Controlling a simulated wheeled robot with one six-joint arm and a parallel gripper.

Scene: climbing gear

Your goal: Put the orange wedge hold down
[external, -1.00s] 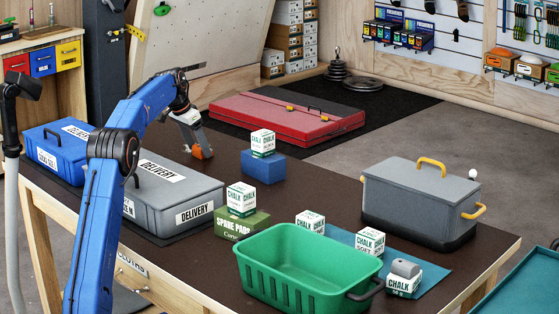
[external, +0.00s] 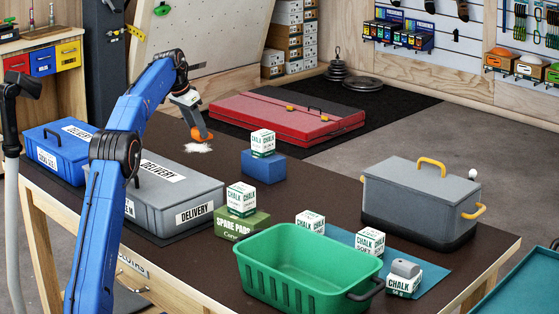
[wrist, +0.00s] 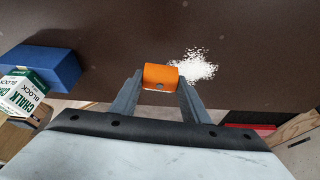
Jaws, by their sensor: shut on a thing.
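The orange wedge hold (external: 202,135) is between the fingers of my gripper (external: 197,122) at the far end of the brown table. A patch of spilled white chalk (external: 198,148) lies on the table just below the hold; the chalk patch also shows in the wrist view (wrist: 197,66), beside the hold. I cannot tell whether the hold touches the table.
A blue block (external: 263,168) with a chalk box (external: 263,143) on top stands to the right. The grey delivery case (external: 170,200) lies nearer. A green basket (external: 305,265) and grey lidded box (external: 415,205) stand further right. Bare tabletop surrounds the chalk patch.

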